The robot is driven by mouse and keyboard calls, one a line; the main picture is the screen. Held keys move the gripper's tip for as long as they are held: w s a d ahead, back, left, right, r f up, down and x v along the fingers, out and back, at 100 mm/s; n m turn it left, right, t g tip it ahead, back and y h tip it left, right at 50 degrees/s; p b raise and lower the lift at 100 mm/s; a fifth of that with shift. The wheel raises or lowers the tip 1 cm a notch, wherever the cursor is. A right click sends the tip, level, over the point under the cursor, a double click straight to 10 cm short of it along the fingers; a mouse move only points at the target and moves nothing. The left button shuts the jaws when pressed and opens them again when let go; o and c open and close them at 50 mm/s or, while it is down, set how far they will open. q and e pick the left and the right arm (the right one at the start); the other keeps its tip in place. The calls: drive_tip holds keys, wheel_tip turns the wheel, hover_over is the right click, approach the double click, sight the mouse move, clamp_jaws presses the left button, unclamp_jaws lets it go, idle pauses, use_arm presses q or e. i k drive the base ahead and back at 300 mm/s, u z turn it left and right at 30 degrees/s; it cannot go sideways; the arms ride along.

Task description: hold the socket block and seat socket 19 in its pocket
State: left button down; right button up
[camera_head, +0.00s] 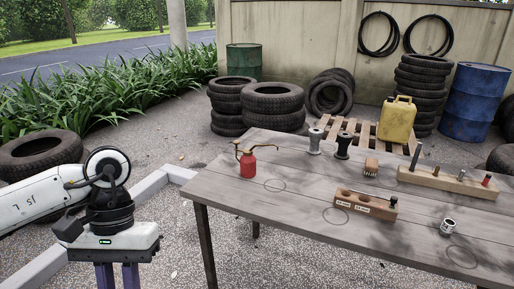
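The socket block is a wooden block (349,198) with round pockets and white labels on its front, lying on the table. A dark upright piece stands at its right end. A silver socket (447,227) stands on the table to the right of the block, apart from it; its number is too small to read. My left gripper (117,277) points down at the lower left, off the table and far from both. Its two purple fingers show a narrow gap, but their tips are cut off by the picture edge. My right gripper is not in view.
The grey table (285,215) also carries a red oil can (248,164), two spools (315,141) (343,146), a small wooden block (371,167) and a long wooden rack (430,179) with upright pieces behind the socket. Bare tabletop lies left of the block. Tyres and drums stand behind.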

sight(345, 200)
drive_tip(key=u, duration=0.1)
drive_tip(key=i, duration=0.7)
drive_tip(key=z, duration=0.95)
drive_tip(key=i, duration=0.8)
drive_tip(key=z, duration=0.15)
